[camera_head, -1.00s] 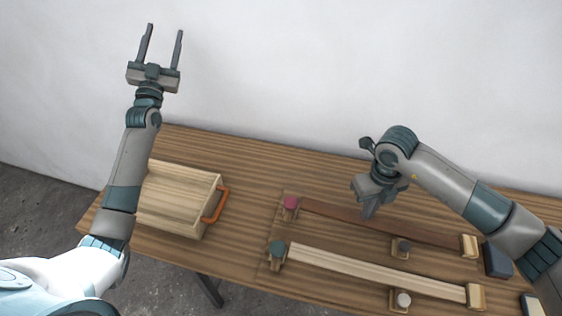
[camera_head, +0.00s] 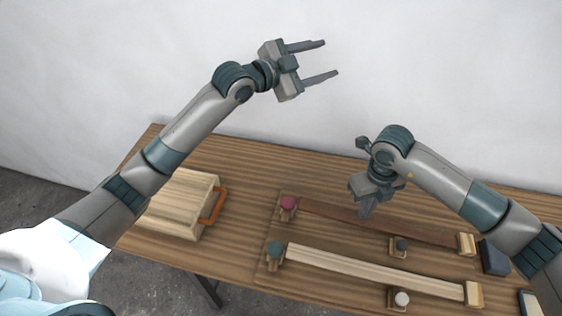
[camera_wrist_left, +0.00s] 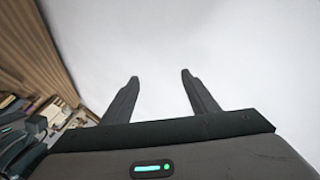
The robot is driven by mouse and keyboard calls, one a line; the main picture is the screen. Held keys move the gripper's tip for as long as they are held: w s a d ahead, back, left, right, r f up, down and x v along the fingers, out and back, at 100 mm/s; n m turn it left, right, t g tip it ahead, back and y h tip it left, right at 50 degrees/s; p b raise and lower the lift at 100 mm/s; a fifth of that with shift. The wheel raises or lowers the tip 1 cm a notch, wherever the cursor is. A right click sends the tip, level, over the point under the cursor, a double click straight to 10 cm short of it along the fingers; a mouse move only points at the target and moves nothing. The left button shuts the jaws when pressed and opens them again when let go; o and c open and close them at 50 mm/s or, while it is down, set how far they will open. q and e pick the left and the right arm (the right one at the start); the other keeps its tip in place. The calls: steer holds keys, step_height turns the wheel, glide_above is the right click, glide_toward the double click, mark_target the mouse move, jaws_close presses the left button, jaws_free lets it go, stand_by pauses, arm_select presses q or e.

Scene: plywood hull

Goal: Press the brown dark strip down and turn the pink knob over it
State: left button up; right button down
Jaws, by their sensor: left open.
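The brown dark strip (camera_head: 340,222) lies on the board on the table, running from the pink knob to a pale block (camera_head: 466,244) at its right end. The pink knob (camera_head: 287,203) sits on a small wooden post at the strip's left end. I cannot tell whether the strip is fully down. My left gripper (camera_head: 332,60) is open and empty, high in front of the wall, pointing right; its two fingers also show apart in the left wrist view (camera_wrist_left: 160,85). My right gripper (camera_head: 364,212) points down above the strip's middle; its finger gap is not clear.
A pale strip (camera_head: 370,271) with a teal knob (camera_head: 276,249) lies nearer. A dark grey knob (camera_head: 402,244) and a white knob (camera_head: 402,299) stand beside the strips. A wooden box (camera_head: 180,205) with an orange handle (camera_head: 213,206) is at left. A dark blue block (camera_head: 494,257) lies at right.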

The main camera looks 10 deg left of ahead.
arm_select(q)
steer(key=s+d+f+g+y, duration=0.2)
steer(key=s+d+f+g, duration=0.3)
steer(key=f, duration=0.3)
steer(key=g+y, duration=0.7)
steer(key=g, duration=0.1)
glide_above(287, 202)
steer(key=a, duration=0.2)
step_height(287, 202, down, 11)
steer(key=shift+s+d+r, duration=0.15)
steer(key=shift+s+r, duration=0.05)
steer(key=shift+w+d+f, duration=0.1)
steer(key=shift+d+f, duration=0.15)
steer(key=shift+f, duration=1.75)
steer(key=shift+w+d+f, duration=0.1)
steer(key=shift+d+f, duration=0.15)
steer(key=shift+f, duration=1.7)
steer(key=shift+d+f, duration=0.25)
steer(key=shift+f, duration=1.75)
